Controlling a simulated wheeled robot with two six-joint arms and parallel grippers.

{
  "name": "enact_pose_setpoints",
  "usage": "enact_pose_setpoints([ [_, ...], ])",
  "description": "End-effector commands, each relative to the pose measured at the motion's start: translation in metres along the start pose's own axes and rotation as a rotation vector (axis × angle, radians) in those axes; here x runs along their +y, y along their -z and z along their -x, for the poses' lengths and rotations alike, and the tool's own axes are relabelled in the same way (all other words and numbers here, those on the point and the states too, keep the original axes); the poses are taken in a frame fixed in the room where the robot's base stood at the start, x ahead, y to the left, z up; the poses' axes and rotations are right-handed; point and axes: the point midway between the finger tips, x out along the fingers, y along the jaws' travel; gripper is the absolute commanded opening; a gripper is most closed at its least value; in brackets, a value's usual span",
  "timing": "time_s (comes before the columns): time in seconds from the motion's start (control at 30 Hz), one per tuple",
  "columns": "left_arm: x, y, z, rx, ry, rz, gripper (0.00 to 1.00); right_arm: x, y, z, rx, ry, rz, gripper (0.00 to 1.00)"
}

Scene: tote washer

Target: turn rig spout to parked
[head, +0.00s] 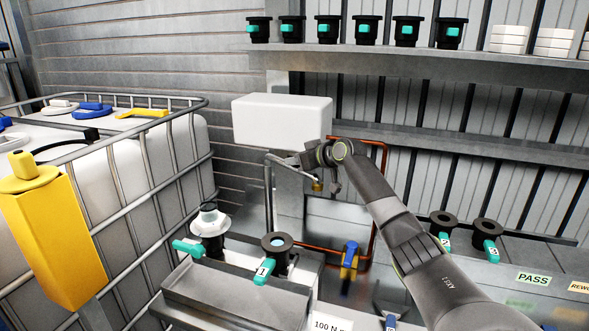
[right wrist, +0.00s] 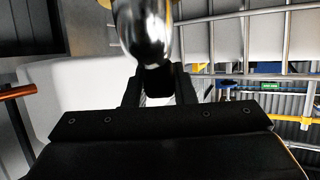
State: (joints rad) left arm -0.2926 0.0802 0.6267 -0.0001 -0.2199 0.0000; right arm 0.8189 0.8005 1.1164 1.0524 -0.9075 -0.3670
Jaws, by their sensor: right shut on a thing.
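The rig spout (head: 279,160) is a thin bent metal pipe in front of the grey column, below the white tank. It rises at the column's left and runs right to a brass-coloured end (head: 318,186) that hangs down. My right gripper (head: 300,160) is at the spout's upper run and is shut on it. In the right wrist view, the shiny metal tube of the spout (right wrist: 148,30) shows at the dark fingers (right wrist: 160,85). The fingers hide part of the pipe. My left gripper is not in view.
The white tank (head: 282,120) is close above the gripper. A copper pipe (head: 384,190) and a blue-handled valve (head: 350,255) stand right of the spout. Teal-handled valves (head: 263,270) sit on the bench below. A caged container (head: 150,165) stands left.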

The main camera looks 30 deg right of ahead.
Motion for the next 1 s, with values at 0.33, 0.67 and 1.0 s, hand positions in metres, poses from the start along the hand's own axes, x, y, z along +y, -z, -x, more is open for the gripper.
enact_pose_setpoints([
  [0.33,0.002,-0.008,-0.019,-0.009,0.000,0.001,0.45,0.005,0.000,0.000,0.001,0.087,0.039,0.00],
  [0.67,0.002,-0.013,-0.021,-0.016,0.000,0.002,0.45,0.006,0.001,0.000,-0.002,0.105,0.047,0.00],
  [1.0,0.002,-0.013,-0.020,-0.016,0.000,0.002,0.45,0.006,0.001,0.000,-0.002,0.105,0.047,0.38],
])
